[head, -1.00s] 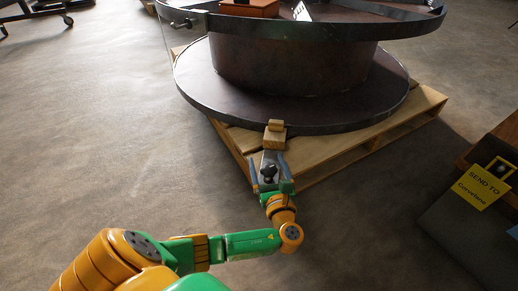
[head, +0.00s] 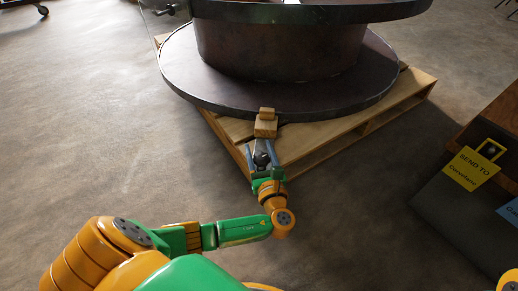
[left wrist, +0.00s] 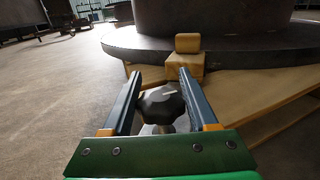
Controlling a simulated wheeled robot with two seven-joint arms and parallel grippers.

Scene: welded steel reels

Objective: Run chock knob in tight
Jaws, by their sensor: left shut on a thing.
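The chock is a stepped wooden block (head: 265,128) against the rim of the steel reel's lower flange (head: 205,92), at the pallet's near corner. It also shows in the left wrist view (left wrist: 186,64). The black lobed knob (left wrist: 163,103) sits on a pale metal plate on the near side of the block. My left gripper (head: 261,154) is shut on the knob, with one finger on each side of it. My right gripper is not in view.
The reel stands on a wooden pallet (head: 345,131).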

